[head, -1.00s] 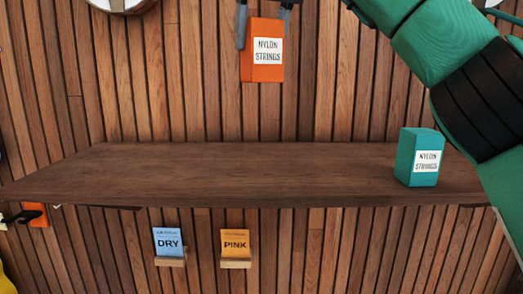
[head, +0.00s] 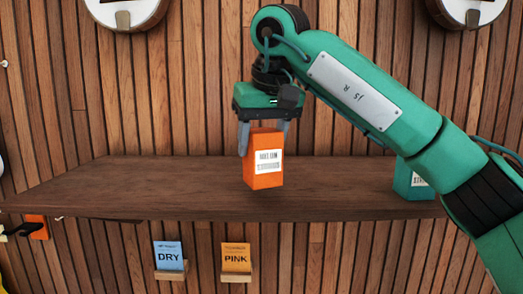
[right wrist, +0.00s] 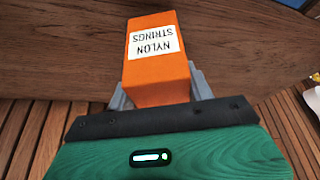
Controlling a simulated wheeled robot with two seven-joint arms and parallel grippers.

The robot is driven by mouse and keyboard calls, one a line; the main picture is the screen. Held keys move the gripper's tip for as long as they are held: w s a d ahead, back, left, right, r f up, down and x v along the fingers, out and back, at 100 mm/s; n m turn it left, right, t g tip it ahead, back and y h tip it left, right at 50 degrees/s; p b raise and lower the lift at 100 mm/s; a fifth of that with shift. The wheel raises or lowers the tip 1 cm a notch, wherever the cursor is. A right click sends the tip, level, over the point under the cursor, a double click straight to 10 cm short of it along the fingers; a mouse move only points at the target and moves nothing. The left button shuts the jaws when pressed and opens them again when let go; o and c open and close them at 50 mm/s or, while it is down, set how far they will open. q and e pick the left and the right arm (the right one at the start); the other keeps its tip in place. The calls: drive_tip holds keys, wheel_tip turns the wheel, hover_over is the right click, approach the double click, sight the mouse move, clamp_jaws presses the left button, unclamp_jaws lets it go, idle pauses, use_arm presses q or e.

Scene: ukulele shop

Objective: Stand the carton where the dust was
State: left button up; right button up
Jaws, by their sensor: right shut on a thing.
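The orange carton (head: 263,170) is upright between the fingers of my right gripper (head: 264,136), which is shut on its top from above. In the head view its lower part shows against the brown shelf (head: 140,190); I cannot tell whether it touches the wood. The face toward the head camera has a white label with small print and what looks like a barcode. In the right wrist view the orange carton (right wrist: 160,75) shows a "NYLON STRINGS" label, upside down in the picture. I see no dust on the visible wood. My left gripper is out of view.
A teal carton (head: 408,184) stands at the shelf's right, partly hidden behind my right arm. The shelf is bare left of the orange carton. Below hang a blue "DRY" packet (head: 168,255) and an orange "PINK" packet (head: 236,257). A slatted wall stands behind.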

wheel_tip(320, 180, down, 2)
drive_tip(key=shift+f+p, duration=0.1)
drive_tip(key=shift+p, duration=0.2)
drive_tip(key=shift+f, duration=0.2)
drive_tip(key=o, duration=1)
drive_tip(key=shift+s+r+b, duration=0.2)
drive_tip(key=shift+r+b, duration=0.3)
drive_tip(key=b+v, duration=0.3)
drive_tip(key=v, duration=0.8)
